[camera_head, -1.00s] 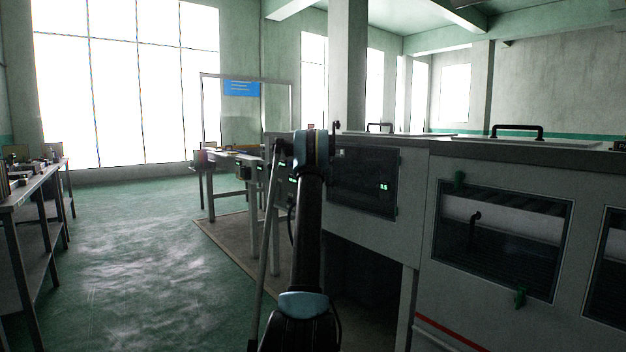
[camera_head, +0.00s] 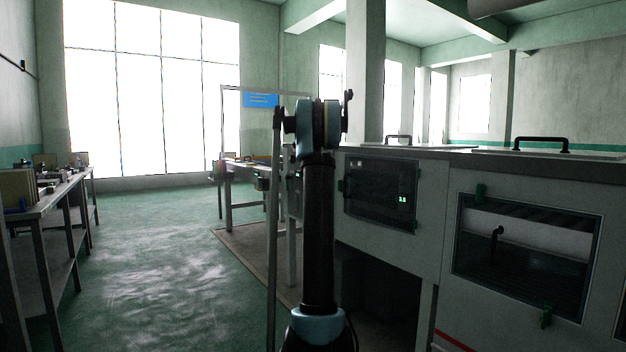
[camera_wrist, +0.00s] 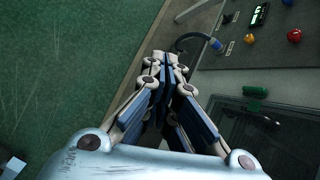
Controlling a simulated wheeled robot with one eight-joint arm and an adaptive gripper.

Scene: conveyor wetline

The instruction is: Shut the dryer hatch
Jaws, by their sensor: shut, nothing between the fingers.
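A long grey machine fills the right side of the head view. On its side is a framed dark window panel (camera_head: 526,258) with a green fitting at its top and another at its bottom. A darker panel with small green digits (camera_head: 381,192) sits further along. I cannot tell which of these is the dryer hatch, or whether it stands ajar. The wrist view shows part of a dark window (camera_wrist: 262,138) with a green fitting (camera_wrist: 255,91). My gripper (camera_wrist: 164,58) is shut and empty, left of that window. Its fingers do not show clearly in the head view.
A cluttered workbench (camera_head: 62,192) stands at the left. Green floor (camera_head: 160,245) between bench and machine is clear.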

